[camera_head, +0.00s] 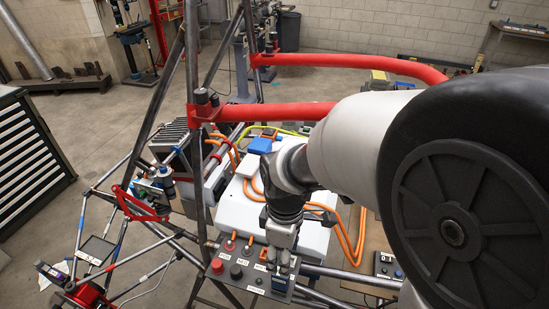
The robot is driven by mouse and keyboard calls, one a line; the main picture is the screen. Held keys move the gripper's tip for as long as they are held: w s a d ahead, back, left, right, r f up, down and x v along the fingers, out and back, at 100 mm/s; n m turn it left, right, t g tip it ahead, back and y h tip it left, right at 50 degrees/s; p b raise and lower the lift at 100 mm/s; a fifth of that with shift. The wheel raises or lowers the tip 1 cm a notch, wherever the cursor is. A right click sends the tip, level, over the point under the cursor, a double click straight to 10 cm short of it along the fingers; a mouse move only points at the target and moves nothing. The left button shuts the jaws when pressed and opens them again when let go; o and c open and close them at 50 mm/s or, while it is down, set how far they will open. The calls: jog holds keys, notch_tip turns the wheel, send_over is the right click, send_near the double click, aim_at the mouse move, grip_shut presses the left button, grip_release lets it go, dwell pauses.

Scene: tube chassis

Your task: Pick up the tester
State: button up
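My gripper (281,265) points down over the front of the chassis, at the right part of a grey control panel (221,282). A small dark blue device (279,284), which may be the tester, is right at the fingertips. Its upper part is hidden by the fingers. I cannot tell whether the fingers touch it or are closed around it. Another small dark device (49,271) sits at the far lower left on the tube frame.
The panel carries red and black knobs. A white box (245,212) with orange cables (343,240) lies behind it. Red tubes (275,111) and upright dark tubes (195,60) stand around the arm. A small switch box (387,265) is at right.

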aim_at(281, 279)
notch_tip(281, 279, down, 9)
jog(key=shift+f+b, duration=0.1)
jog(key=shift+b, duration=1.15)
jog(key=f, duration=0.2)
jog(key=f+b, duration=0.1)
jog(key=f, duration=0.1)
jog(key=w+f+b, duration=0.1)
jog(key=f, duration=0.1)
jog(key=shift+a+f, duration=0.15)
jog(key=shift+f, duration=0.05)
jog(key=shift+c, duration=0.4)
jog(key=shift+r, duration=0.1)
grip_shut()
